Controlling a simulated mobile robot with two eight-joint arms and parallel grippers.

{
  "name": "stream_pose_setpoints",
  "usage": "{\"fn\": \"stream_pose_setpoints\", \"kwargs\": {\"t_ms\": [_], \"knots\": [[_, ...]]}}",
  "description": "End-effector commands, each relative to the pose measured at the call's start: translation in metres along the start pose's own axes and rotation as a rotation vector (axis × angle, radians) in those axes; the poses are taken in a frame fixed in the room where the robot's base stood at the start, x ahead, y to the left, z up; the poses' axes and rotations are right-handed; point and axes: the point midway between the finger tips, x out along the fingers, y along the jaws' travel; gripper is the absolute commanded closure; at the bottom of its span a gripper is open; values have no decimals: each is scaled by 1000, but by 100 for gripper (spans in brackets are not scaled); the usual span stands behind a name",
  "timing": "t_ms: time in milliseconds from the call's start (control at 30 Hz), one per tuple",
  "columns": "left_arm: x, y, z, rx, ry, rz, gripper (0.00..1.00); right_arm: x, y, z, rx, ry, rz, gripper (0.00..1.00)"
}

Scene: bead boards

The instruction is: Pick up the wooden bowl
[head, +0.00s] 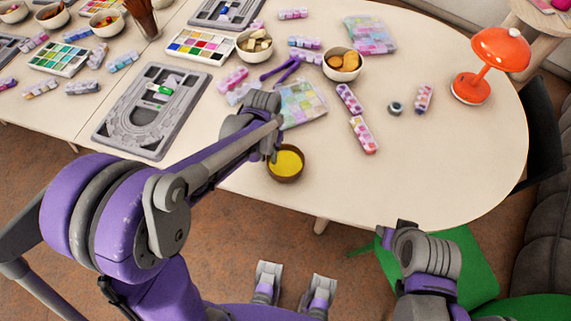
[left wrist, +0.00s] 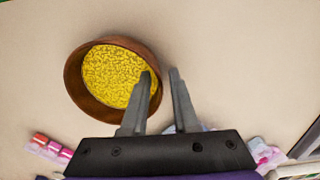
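The wooden bowl (head: 285,178) is round and brown and filled with small yellow beads. It stands upright near the table's front edge. In the left wrist view the bowl (left wrist: 78,93) is left of centre. My left gripper (head: 273,158) is at the bowl's far left rim in the head view. In the left wrist view its fingers (left wrist: 160,73) are apart, one over the bowl's inner edge and one outside it. Contact with the rim cannot be told. My right arm (head: 425,260) is low at the right, off the table; its fingers cannot be made out.
A pastel bead board (head: 303,105) lies just behind the bowl. Bead strips (head: 363,135), a bowl of orange pieces (head: 343,63) and a grey tray (head: 150,112) lie farther off. An orange lamp (head: 490,60) stands at the right. The table right of the bowl is clear.

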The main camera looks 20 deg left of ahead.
Motion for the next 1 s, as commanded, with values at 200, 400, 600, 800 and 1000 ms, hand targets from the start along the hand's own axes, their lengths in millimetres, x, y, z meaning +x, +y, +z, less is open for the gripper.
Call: {"fn": "stream_pose_setpoints", "kwargs": {"t_ms": [200, 400, 600, 800, 1000], "knots": [[0, 0, 0, 0, 0, 0, 100, 0, 0, 0, 0, 0, 0, 61], [0, 0, 0, 0, 0, 0, 100, 0, 0, 0, 0, 0, 0, 61], [0, 0, 0, 0, 0, -1, 100, 0, 0, 0, 0, 0, 0, 61], [0, 0, 0, 0, 0, -1, 100, 0, 0, 0, 0, 0, 0, 61], [0, 0, 0, 0, 0, -1, 100, 0, 0, 0, 0, 0, 0, 61]]}}
